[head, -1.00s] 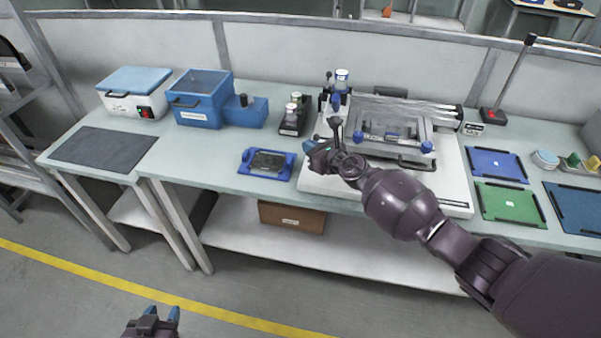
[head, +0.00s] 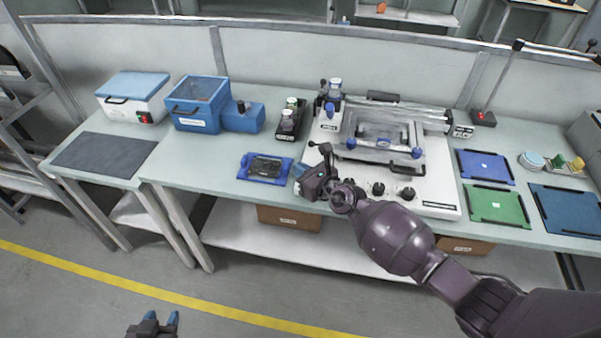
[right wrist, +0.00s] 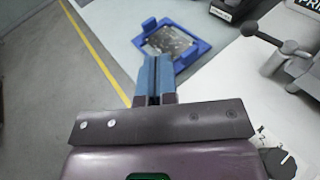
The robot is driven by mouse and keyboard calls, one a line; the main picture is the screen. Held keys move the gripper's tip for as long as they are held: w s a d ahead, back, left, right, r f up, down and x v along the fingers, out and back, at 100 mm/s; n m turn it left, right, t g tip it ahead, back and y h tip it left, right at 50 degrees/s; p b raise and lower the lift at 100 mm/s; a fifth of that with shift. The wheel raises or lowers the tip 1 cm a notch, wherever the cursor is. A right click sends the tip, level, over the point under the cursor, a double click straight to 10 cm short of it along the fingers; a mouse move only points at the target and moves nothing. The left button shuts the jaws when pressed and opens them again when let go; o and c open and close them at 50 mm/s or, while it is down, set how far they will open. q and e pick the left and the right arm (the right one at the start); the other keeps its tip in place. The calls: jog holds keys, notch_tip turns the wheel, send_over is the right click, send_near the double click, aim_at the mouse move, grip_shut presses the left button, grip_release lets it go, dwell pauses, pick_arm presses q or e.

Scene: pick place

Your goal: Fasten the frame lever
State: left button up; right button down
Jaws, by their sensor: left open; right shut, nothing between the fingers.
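The white printing machine (head: 435,190) stands on the bench with a metal frame (head: 375,135) across its top. The frame has blue knobs (head: 351,143) and a black front handle (head: 403,166). A lever with a dark ball end (head: 325,148) rises at the machine's front left; a ball-ended lever also shows in the right wrist view (right wrist: 289,47). My right gripper (head: 298,180) is shut and empty, just left of the machine's front edge, beside the blue fixture. It shows shut in the right wrist view (right wrist: 155,80). My left gripper (head: 160,320) is open, low over the floor.
A blue fixture (head: 246,174) holding a dark plate lies left of the machine. A black rack with bottles (head: 287,124) stands behind it. Blue (head: 485,152) and green (head: 487,191) trays lie right of the machine.

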jog(key=shift+s+a+r, duration=0.1)
jog(key=shift+s, duration=0.8)
